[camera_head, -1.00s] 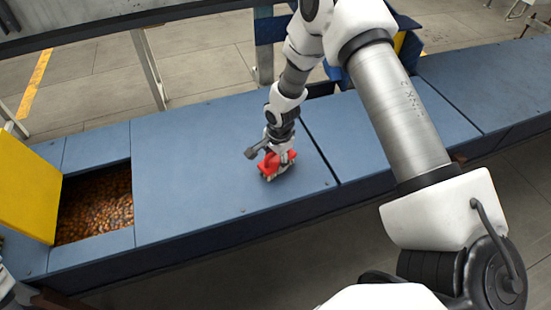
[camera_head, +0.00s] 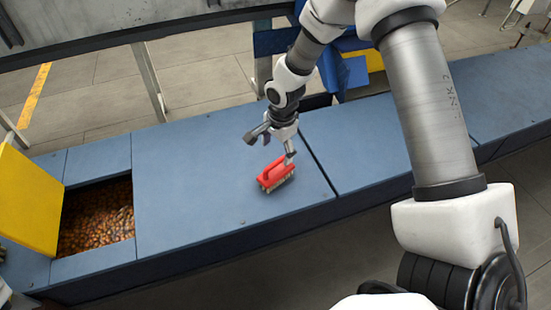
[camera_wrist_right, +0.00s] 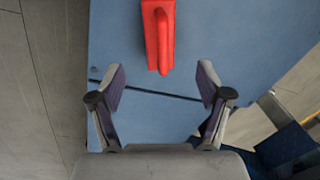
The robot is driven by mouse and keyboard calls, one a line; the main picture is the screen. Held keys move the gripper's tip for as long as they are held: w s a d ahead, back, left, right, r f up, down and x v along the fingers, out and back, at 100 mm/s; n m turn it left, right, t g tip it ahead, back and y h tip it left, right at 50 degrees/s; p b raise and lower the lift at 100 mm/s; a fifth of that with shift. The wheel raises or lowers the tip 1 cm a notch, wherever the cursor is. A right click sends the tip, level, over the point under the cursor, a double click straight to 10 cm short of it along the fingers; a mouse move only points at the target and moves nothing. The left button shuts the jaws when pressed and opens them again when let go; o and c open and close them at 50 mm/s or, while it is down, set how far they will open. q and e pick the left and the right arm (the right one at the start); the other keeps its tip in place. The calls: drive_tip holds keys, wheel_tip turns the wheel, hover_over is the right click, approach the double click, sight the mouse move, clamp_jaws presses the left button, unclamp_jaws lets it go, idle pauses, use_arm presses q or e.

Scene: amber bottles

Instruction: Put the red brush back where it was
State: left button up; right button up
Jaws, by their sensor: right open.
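The red brush (camera_head: 274,172) with pale bristles underneath rests on the blue surface (camera_head: 190,170), bristles down. It also shows at the top of the right wrist view as a red brush with a raised handle (camera_wrist_right: 158,35). My right gripper (camera_head: 278,147) is just behind the brush in the head view. In the right wrist view its two fingers (camera_wrist_right: 160,75) are spread wide, with nothing between them, and the brush lies beyond the fingertips, apart from them. My left gripper cannot be made out.
An opening full of amber bottles (camera_head: 95,218) lies to the left, with a yellow panel (camera_head: 28,202) beside it. A seam crosses the surface right of the brush. Blue and yellow bins (camera_head: 352,68) stand behind my right arm. The surface left of the brush is clear.

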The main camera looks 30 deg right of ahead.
drive_tip(key=s+a+f+n+y, duration=0.1)
drive_tip(key=s+a+f+n, duration=0.5)
drive_tip(key=s+f, duration=0.45)
drive_tip(key=s+f+n, duration=0.2)
drive_tip(key=s+n, duration=0.1)
drive_tip(key=s, duration=0.2)
drive_tip(key=s+a+f+n, duration=0.1)
drive_tip(key=s+f+n, duration=0.1)
drive_tip(key=s, duration=0.4)
drive_tip(key=s+a+f+n+g+h, duration=0.1)
drive_tip(key=s+f+n, duration=0.1)
drive_tip(key=s+n, duration=0.2)
drive_tip(key=shift+s+f+n, duration=0.3)
drive_tip(key=shift+s+n, duration=0.1)
drive_tip(key=shift+s, duration=0.25)
